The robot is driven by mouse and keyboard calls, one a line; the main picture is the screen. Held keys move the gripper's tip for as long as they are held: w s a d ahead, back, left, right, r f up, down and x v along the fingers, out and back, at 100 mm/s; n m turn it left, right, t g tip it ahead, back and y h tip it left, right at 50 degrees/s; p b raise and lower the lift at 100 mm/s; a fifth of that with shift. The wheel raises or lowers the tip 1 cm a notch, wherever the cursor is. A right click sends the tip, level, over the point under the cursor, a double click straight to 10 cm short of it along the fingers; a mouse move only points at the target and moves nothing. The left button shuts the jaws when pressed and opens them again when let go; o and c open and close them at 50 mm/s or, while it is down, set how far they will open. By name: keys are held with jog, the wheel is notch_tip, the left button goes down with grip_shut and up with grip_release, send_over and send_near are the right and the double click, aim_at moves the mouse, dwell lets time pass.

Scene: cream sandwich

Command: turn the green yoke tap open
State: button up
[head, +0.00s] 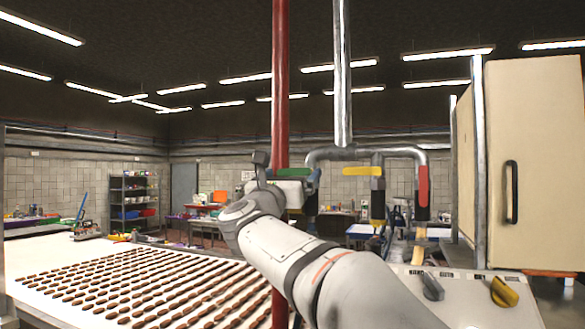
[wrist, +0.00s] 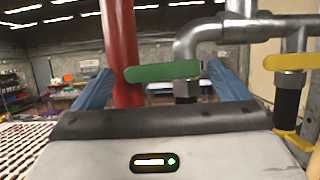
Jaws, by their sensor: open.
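The green tap handle (head: 297,172) is a flat bar lying roughly level on the left branch of the grey pipework, just beyond my gripper in the head view. In the wrist view the green handle (wrist: 162,72) spans much of the gap between my gripper's two blue fingers (wrist: 162,84). My gripper (head: 279,182) is open and empty. The handle appears ahead of the fingers; I cannot tell whether it is within their reach. The dark valve body (wrist: 186,92) shows under the handle's right end, its lower part hidden by my gripper.
A red vertical pipe (head: 280,80) stands close by. To the right are a yellow handle (head: 363,171), a red handle (head: 423,186), a panel with grey (head: 432,287) and yellow (head: 503,291) knobs, and a cream cabinet (head: 535,150). Brown biscuits (head: 130,290) cover the white surface at left.

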jog(key=shift+d+r, duration=0.15)
jog(key=shift+r, duration=0.05)
jog(key=shift+w+f, duration=0.1)
jog(key=shift+w, duration=0.05)
jog(key=c, duration=1)
jog(key=shift+o, duration=0.2)
